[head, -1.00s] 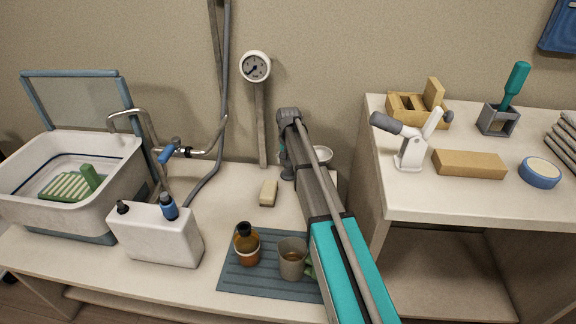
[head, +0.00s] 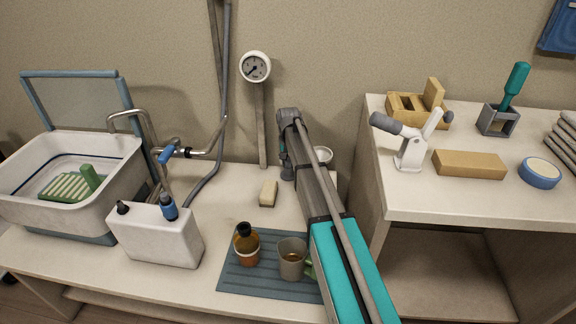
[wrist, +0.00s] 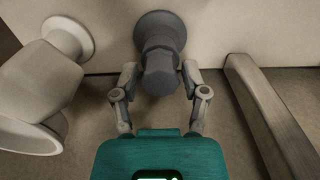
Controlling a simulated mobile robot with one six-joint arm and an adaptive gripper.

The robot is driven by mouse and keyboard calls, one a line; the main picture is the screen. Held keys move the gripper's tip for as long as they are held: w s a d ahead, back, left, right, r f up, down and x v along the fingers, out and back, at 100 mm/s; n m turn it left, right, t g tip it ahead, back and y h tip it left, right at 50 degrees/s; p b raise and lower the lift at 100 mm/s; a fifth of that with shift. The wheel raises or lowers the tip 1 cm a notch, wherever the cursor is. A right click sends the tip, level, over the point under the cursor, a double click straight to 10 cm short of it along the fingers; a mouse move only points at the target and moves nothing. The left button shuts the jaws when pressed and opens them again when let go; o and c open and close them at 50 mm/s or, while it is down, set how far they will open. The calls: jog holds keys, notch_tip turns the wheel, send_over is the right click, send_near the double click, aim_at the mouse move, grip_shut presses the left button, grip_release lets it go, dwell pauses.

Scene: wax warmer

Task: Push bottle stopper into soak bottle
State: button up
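My gripper (wrist: 159,72) is low at the back of the bench, its two fingers spread either side of a dark grey piece (wrist: 160,48). This piece has a round flange and a narrower faceted body, and could be the bottle stopper. I cannot tell which bottle, if any, it sits in. Narrow gaps seem to show between it and the fingertips. In the head view my gripper (head: 287,160) shows small, and the grey piece is hard to separate from it. An amber bottle (head: 247,256) with a black top stands upright on the blue mat (head: 236,283).
A beige cup (head: 291,265) stands beside the amber bottle. A pale bar (head: 268,194) lies left of my arm. A gauge (head: 255,66) on a post stands behind. A white container (head: 160,240) and sink (head: 110,165) are left; a higher shelf (head: 430,204) is right.

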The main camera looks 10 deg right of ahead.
aim_at(289, 160)
grip_shut()
jog(key=shift+r+p, duration=0.5)
dwell(0.8)
jog(key=shift+r+p, duration=2.75)
